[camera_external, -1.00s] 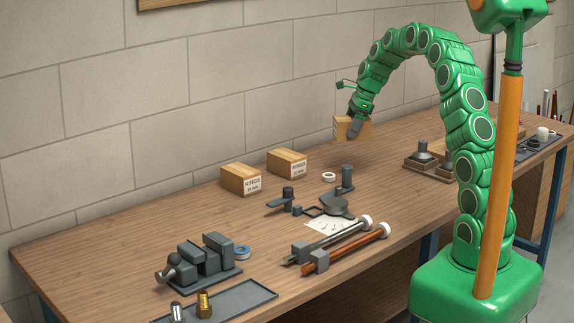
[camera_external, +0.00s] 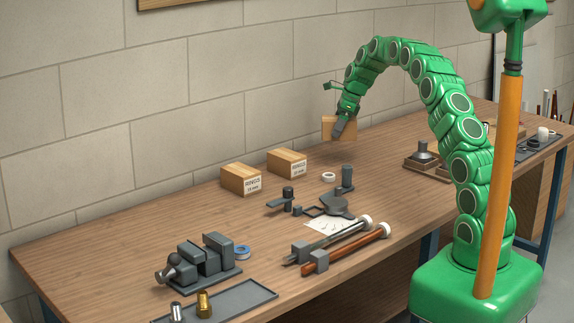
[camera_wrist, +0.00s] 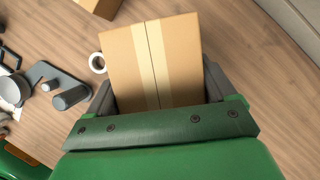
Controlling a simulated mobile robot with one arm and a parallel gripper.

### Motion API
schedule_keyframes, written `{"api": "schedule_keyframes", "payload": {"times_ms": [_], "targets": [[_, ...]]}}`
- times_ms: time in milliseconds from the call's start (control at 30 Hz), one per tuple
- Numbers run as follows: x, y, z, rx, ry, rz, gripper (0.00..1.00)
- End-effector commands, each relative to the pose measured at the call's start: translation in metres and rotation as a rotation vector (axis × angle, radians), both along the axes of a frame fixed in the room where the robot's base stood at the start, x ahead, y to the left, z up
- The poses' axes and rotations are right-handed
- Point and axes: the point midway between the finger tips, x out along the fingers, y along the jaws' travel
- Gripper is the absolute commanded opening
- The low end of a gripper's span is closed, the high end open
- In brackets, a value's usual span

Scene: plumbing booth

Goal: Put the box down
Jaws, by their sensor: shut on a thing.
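A small brown cardboard box with a pale tape strip (camera_wrist: 180,60) is held between the two fingers of my gripper (camera_wrist: 160,92) in the wrist view. In the external view the box (camera_external: 328,127) hangs above the bench near the wall, with my gripper (camera_external: 339,128) shut on it. A shadow on the bench below shows that it is clear of the surface.
A white tape ring (camera_external: 329,177) and a dark upright cylinder (camera_external: 347,177) stand near the held box. A vise (camera_external: 205,262), pipes (camera_external: 340,245) and a tray (camera_external: 240,300) lie further forward.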

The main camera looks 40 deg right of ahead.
Motion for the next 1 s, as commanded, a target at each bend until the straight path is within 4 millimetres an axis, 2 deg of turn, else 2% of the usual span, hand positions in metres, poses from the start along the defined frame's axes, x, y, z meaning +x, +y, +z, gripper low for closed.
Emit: {"api": "schedule_keyframes", "payload": {"times_ms": [267,500,800,1000], "targets": [[0.025,-0.007,-0.012,-0.001,-0.001,-0.001,0.37],[0.041,-0.012,-0.034,-0.001,0.000,-0.001,0.37],[0.060,-0.018,-0.057,0.001,0.001,-0.002,0.37],[0.065,-0.019,-0.063,0.000,0.000,-0.001,0.37]]}}
